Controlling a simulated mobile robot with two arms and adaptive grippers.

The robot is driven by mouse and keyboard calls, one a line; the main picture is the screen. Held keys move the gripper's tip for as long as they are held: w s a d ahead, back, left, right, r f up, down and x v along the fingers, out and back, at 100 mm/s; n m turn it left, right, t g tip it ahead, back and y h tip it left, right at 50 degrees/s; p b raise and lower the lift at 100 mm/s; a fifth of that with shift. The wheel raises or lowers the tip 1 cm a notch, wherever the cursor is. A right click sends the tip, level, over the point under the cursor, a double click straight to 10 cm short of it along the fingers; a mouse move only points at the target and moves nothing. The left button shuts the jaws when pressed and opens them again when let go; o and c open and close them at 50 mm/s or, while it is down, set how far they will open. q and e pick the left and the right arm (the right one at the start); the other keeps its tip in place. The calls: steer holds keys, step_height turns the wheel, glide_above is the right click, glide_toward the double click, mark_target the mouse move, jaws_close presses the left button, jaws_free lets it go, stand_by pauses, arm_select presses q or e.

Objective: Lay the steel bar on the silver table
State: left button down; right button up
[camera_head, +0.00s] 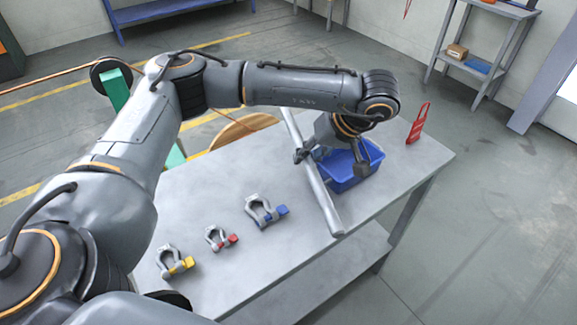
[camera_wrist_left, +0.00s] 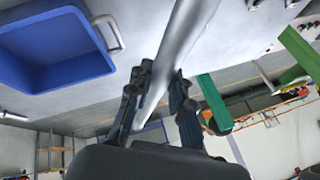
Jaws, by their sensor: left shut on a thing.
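The steel bar (camera_head: 318,193) is a long grey rod that runs slantwise across the right part of the silver table (camera_head: 215,190) in the head view. My left gripper (camera_head: 307,153) is shut on the bar near its middle. In the left wrist view the bar (camera_wrist_left: 182,38) passes between the two dark fingers of the gripper (camera_wrist_left: 159,90). The bar's near end lies over the table top close to its front edge, and its far end reaches toward the back edge. I cannot tell whether the bar touches the table. My right gripper is not in view.
A blue bin (camera_head: 350,178) stands on the table just right of the bar, partly hidden by my wrist. A red tag (camera_head: 418,124) is near the right corner. Shackles with yellow (camera_head: 175,263), red (camera_head: 220,238) and blue (camera_head: 265,211) pins lie left of the bar.

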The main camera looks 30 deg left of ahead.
arm_select(q)
glide_above(281, 176)
steer(key=d, duration=0.2)
steer(key=f, duration=0.6)
steer(key=shift+d+f+b, duration=0.2)
steer(key=shift+f+b, duration=0.1)
steer(key=shift+b, duration=0.1)
steer(key=f+p, duration=0.1)
steer(key=f, duration=0.2)
steer(key=shift+a+f, duration=0.2)
steer(key=shift+f+b, duration=0.3)
steer(key=shift+f, duration=0.3)
steer(key=shift+d, duration=0.1)
